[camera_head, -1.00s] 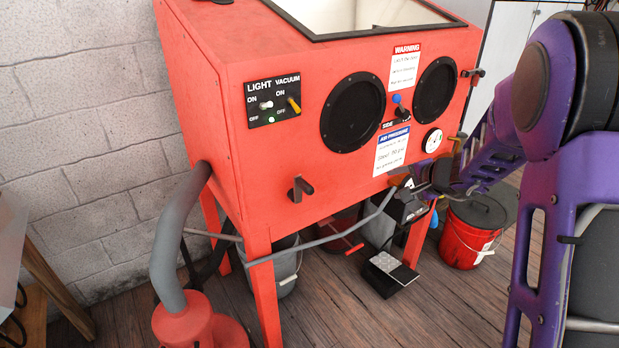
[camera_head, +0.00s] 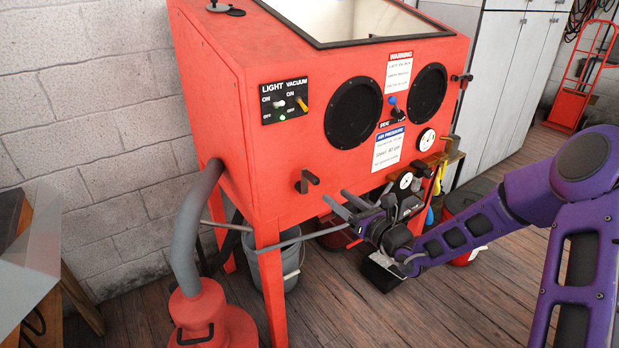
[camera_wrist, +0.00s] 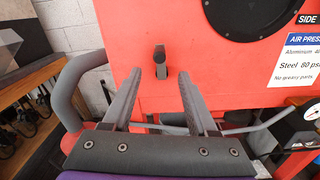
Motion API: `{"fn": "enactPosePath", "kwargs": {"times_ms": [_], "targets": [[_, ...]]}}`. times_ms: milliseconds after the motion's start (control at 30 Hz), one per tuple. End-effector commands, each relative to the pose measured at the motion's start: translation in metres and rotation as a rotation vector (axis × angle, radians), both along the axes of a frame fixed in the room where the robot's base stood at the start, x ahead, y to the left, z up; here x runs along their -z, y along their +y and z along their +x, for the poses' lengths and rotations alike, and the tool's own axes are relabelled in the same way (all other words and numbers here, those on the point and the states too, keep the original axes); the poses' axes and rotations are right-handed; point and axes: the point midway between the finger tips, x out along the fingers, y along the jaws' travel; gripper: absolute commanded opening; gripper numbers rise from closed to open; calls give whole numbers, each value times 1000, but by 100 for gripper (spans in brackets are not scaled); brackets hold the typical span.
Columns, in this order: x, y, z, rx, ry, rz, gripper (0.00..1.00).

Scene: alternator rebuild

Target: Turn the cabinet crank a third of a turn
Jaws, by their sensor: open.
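The red blasting cabinet (camera_head: 250,165) stands on legs against the block wall. Its crank (camera_head: 306,181), a small dark lever with a short handle sticking out, is on the lower front panel. In the wrist view the crank (camera_wrist: 160,62) appears ahead, framed between the fingertips and apart from them. My gripper (camera_head: 333,195) is open and empty, just right of and slightly below the crank in the head view. Both fingers of my gripper (camera_wrist: 160,75) point toward the panel. Nothing hides the crank.
A grey hose (camera_head: 187,225) runs from the cabinet's left side to a red vacuum (camera_head: 213,325). A grey pipe (camera_head: 280,243) crosses below the cabinet front, under the gripper. A pressure gauge (camera_head: 426,140) is on the right. Wooden floor lies open in front.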

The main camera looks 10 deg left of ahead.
Motion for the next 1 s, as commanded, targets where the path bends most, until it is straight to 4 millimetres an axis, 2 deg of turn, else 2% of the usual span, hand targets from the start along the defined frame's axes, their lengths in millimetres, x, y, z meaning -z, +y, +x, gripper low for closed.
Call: {"fn": "enactPosePath", "kwargs": {"times_ms": [33,200,500,700,1000], "targets": [[0,11,7,-3,0,0,59],[0,40,31,-3,-1,0,59],[0,83,68,-2,-2,-2,59],[0,95,79,-1,0,-3,59],[0,97,81,-1,-1,-3,59]]}}
